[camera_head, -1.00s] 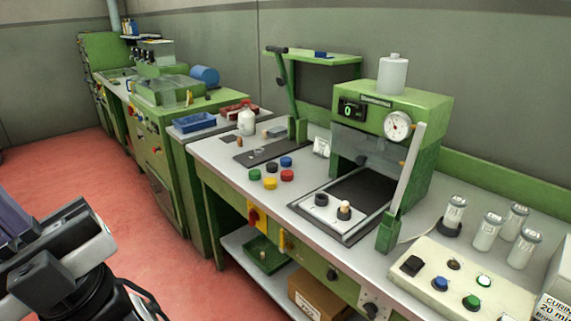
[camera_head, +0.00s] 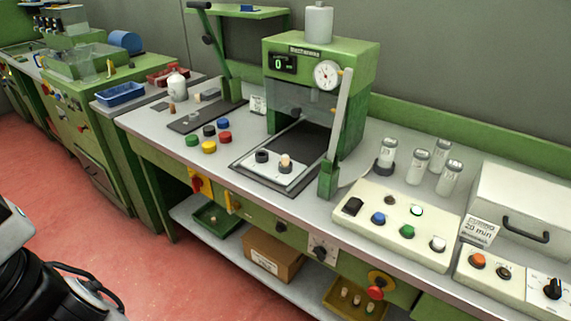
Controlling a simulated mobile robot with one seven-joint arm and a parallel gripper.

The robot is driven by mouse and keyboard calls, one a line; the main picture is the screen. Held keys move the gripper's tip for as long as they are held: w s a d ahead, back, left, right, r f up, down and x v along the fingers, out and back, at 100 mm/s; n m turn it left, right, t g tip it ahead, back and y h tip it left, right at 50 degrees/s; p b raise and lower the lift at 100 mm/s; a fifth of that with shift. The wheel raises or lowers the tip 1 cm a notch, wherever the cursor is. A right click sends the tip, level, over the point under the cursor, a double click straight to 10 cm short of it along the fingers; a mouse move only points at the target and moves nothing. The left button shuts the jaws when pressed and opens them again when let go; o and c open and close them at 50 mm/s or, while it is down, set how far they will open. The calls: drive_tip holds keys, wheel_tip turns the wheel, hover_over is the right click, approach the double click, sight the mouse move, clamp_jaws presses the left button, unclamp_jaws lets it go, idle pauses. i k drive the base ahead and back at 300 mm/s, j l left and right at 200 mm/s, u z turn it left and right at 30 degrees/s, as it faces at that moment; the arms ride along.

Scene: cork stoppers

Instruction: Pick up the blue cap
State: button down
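The blue cap (camera_head: 223,124) is a small round cap lying on the grey bench top, left of the press. It is at the back right of a loose group of caps. A black cap (camera_head: 209,130), a red cap (camera_head: 224,137), a green cap (camera_head: 192,140) and a yellow cap (camera_head: 208,147) lie close to it. A dark part of my arm shows at the lower left, well away from the caps. My gripper itself cannot be made out in this view.
The green press (camera_head: 325,55) with its upright lever stands right of the caps. A dark plate (camera_head: 207,116) lies behind them, with a white bottle (camera_head: 176,86) to the left. A control box (camera_head: 400,228) is at the right. Red floor is clear in front.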

sight(223, 123)
drive_tip(key=i+j, duration=0.2)
drive_tip(key=j, duration=0.15)
drive_tip(key=i+j, duration=0.2)
drive_tip(key=j, duration=0.2)
drive_tip(key=i+j, duration=0.2)
drive_tip(key=j, duration=0.15)
drive_tip(key=i+j, duration=0.2)
drive_tip(key=j, duration=0.15)
drive_tip(key=i+j, duration=0.2)
drive_tip(key=j, duration=0.2)
drive_tip(key=i+j, duration=0.35)
drive_tip(key=i, duration=0.75)
